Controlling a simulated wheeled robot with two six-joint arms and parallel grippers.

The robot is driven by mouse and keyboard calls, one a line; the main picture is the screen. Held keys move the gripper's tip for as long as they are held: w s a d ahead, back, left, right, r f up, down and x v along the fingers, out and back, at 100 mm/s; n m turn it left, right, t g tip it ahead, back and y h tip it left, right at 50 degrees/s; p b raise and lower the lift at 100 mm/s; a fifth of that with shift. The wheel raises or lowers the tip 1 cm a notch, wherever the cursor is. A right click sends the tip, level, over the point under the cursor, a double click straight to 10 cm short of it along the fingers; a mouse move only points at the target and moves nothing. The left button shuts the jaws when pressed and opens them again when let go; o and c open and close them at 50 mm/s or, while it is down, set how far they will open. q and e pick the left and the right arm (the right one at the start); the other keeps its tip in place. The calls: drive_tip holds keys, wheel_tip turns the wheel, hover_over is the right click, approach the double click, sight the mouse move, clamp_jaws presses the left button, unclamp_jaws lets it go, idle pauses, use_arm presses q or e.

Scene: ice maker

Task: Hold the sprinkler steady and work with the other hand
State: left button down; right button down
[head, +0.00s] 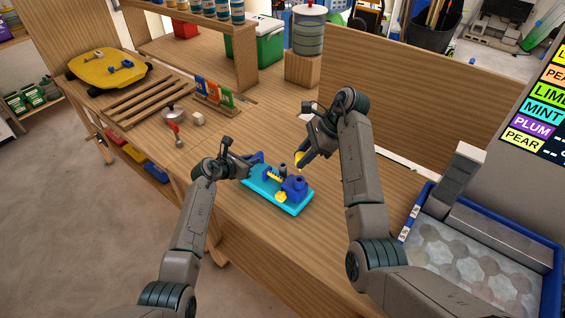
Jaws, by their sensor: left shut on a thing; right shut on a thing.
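The sprinkler has a turquoise base plate (262,187) with blue and yellow parts on top, and it lies on the wooden bench. A blue housing (296,186) stands at its right end, next to a yellow part. My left gripper (250,162) is shut on the sprinkler's blue left end. My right gripper (302,162) is above and behind the sprinkler, apart from it, shut on a small yellow piece (299,158). The jaws hide most of this piece, so its shape cannot be told.
A pot (174,114), a red-handled tool (176,131) and a wooden slatted rack (150,97) lie to the left. A yellow object (100,72) sits at the bench's far left. A blue-rimmed bin (547,290) stands at right. Bare bench lies in front of the sprinkler.

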drive_tip(key=c, duration=1.7)
unclamp_jaws()
clamp_jaws()
drive_tip(key=shift+f, duration=1.7)
